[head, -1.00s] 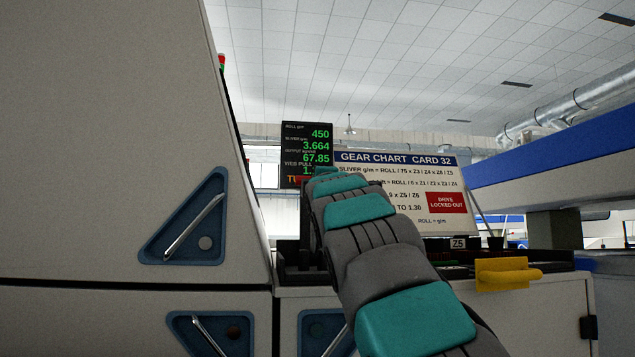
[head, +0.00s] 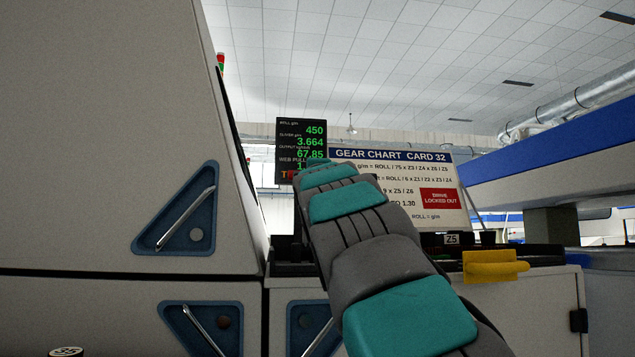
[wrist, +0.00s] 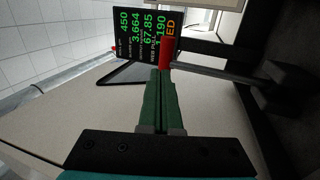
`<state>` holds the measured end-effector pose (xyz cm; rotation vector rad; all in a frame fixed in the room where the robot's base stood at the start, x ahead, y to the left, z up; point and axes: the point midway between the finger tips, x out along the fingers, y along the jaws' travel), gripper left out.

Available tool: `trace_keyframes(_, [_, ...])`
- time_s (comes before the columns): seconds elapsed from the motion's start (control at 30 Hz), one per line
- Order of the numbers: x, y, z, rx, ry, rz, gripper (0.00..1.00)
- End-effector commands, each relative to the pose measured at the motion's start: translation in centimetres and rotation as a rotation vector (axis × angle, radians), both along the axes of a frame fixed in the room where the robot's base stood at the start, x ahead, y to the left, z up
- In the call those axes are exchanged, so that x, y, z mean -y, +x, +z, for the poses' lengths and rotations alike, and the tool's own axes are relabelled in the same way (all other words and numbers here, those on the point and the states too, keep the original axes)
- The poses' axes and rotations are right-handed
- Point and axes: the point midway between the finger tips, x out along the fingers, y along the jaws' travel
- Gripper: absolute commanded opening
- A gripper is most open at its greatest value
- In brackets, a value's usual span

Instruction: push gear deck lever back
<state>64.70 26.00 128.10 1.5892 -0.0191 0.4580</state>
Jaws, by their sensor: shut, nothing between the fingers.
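The lever shows in the wrist view as a dark bar (wrist: 215,73) with a red grip (wrist: 167,52) at its end. In the head view its red grip (head: 291,174) and dark upright shaft (head: 297,222) show just left of my arm, in front of the display. My gripper (wrist: 163,72) has its two green fingers pressed together and empty. The fingertips are right at the red grip in the wrist view; I cannot tell whether they touch it. In the head view my arm hides the fingers and part of the lever's base.
A display (head: 303,135) stands behind the lever. The gear chart board (head: 395,170) reads "drive locked out". A yellow handle (head: 495,266) sticks out at the cabinet (head: 520,300) on the right. A tall machine panel (head: 100,130) closes off the left side.

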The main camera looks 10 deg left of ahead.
Motion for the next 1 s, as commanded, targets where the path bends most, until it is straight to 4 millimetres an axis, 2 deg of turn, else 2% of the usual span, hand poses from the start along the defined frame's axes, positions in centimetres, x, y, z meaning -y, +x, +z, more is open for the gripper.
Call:
trace_keyframes(0.03, [-0.1, -0.9, -0.3, 0.002, 0.0, 0.0, 0.0])
trace_keyframes(0.7, [2.1, -8.3, -1.6, 0.002, 0.001, 0.0, 0.0])
trace_keyframes(1.0, [2.6, -9.6, -2.1, -0.002, 0.0, -0.001, 0.0])
